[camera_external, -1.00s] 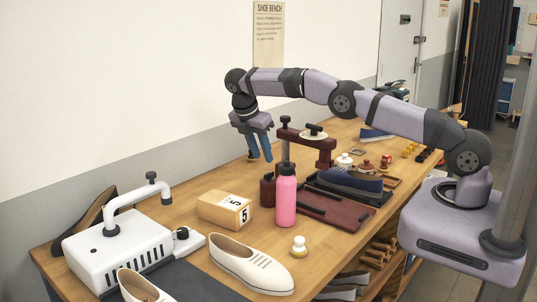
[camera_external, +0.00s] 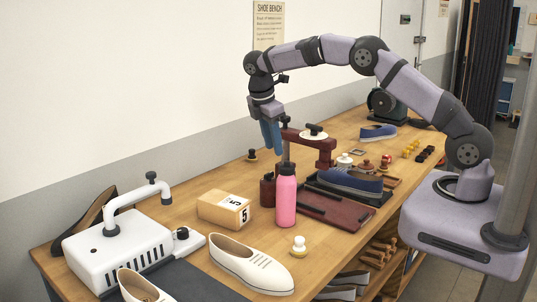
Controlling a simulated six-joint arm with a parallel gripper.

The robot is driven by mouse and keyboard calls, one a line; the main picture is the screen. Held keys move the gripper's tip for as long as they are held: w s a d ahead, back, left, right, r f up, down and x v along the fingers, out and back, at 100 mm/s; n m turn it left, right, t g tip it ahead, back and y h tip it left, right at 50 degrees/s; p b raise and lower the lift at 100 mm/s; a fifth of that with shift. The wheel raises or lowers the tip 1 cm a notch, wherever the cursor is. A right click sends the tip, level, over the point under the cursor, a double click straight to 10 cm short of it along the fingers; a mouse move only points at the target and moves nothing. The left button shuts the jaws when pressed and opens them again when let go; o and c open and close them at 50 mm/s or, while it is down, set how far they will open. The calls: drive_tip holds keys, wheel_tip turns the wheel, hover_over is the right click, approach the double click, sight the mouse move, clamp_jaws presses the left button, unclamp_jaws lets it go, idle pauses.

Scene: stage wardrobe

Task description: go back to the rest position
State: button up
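My gripper (camera_external: 272,150), with blue fingers pointing down, hangs above the back of the wooden bench (camera_external: 165,192), just left of the dark red clamp stand (camera_external: 326,152). The fingers overlap in this view, but they look a little apart, and I see nothing held between them. A small dark knob-like piece with a brass-coloured part (camera_external: 252,155) stands on the bench to the lower left of the fingertips, clear of them. My arm arches up from its base at the right.
A pink bottle (camera_external: 286,200) and a cardboard box (camera_external: 224,209) stand in front of the gripper. A white machine (camera_external: 118,250) and a cream shoe (camera_external: 250,264) are nearer. The wall is close behind.

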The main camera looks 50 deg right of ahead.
drive_tip(key=s+m+y+p, duration=0.3)
drive_tip(key=s+m, duration=1.1)
drive_tip(key=s, duration=1.8)
drive_tip(key=shift+s+r+p, duration=0.25)
drive_tip(key=shift+r+p, duration=0.1)
drive_tip(key=shift+p, duration=0.3)
idle(0.6)
